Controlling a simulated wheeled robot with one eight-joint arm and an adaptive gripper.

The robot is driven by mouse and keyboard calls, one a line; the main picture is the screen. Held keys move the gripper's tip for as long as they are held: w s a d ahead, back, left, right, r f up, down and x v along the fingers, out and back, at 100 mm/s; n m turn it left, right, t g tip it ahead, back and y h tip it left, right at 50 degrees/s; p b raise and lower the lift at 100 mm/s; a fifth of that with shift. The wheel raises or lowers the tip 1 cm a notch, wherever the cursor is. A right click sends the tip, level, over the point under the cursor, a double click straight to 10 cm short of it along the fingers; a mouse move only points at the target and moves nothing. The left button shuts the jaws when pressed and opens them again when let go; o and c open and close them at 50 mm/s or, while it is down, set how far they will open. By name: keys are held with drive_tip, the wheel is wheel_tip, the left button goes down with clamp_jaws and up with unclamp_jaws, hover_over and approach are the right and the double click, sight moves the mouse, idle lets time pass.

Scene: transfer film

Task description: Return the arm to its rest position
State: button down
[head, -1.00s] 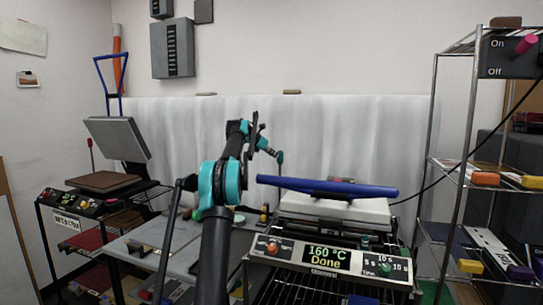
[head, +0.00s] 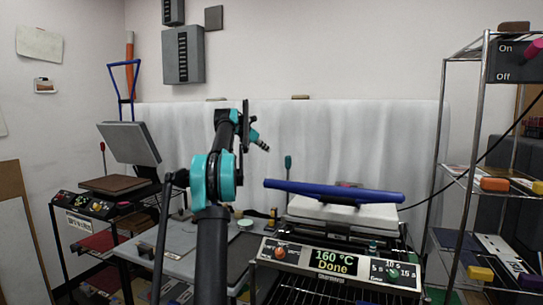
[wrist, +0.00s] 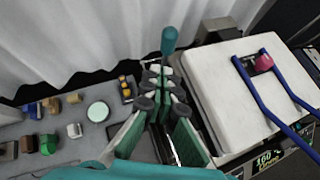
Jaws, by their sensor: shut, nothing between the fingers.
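My arm (head: 213,178), black with teal joints, rises in the middle of the head view and bends at the top. My gripper (head: 262,145) shows small there at its end, pointing right and down, in front of the white curtain. In the wrist view my gripper (wrist: 161,88) has its green-padded fingers closed together, with nothing held. A teal-handled tool (wrist: 169,42) stands upright just beyond the fingertips in the wrist view; it also shows in the head view (head: 288,162), right of the gripper. Whether fingers and tool touch cannot be told.
A closed heat press (head: 370,213) with a blue handle stands right of my arm, its display reading 160 °C Done. An open press (head: 130,143) stands left. A grey table (wrist: 62,127) holds small coloured blocks and a round disc. A wire shelf (head: 455,160) stands far right.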

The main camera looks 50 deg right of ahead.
drive_tip(key=shift+a+r, duration=0.35)
drive_tip(key=shift+a, duration=0.05)
idle(0.4)
drive_tip(key=w+a+f+m+t+y, duration=0.15)
drive_tip(key=a+f, duration=0.25)
drive_tip(key=a, duration=0.4)
drive_tip(key=w+a+f+m+t+y, duration=0.1)
drive_tip(key=w+a+f+m, duration=0.2)
drive_tip(key=a, duration=0.6)
drive_tip(key=s+a+f+m+t+y, duration=0.1)
drive_tip(key=s+a+f+m, duration=0.1)
drive_tip(key=a+f, duration=0.6)
drive_tip(key=s+a+f+m+y, duration=0.15)
drive_tip(key=a+f, duration=0.25)
drive_tip(key=a, duration=0.8)
drive_tip(key=s+a+f+m+y, duration=0.1)
drive_tip(key=s+a+f+m, duration=0.1)
drive_tip(key=s+a+f, duration=0.5)
drive_tip(key=s+a+f+m+y, duration=0.2)
drive_tip(key=s+a+f, duration=0.2)
drive_tip(key=a, duration=0.6)
drive_tip(key=s+a+f+m+y, duration=0.1)
drive_tip(key=s+a+f+m, duration=0.1)
drive_tip(key=s+a+f, duration=0.5)
drive_tip(key=s+a+f+m+y, duration=0.2)
drive_tip(key=s+a+f, duration=0.5)
drive_tip(key=s, duration=0.4)
drive_tip(key=shift+s+a+m+t, duration=0.2)
drive_tip(key=shift+s+m+t, duration=0.15)
drive_tip(key=shift+t, duration=0.1)
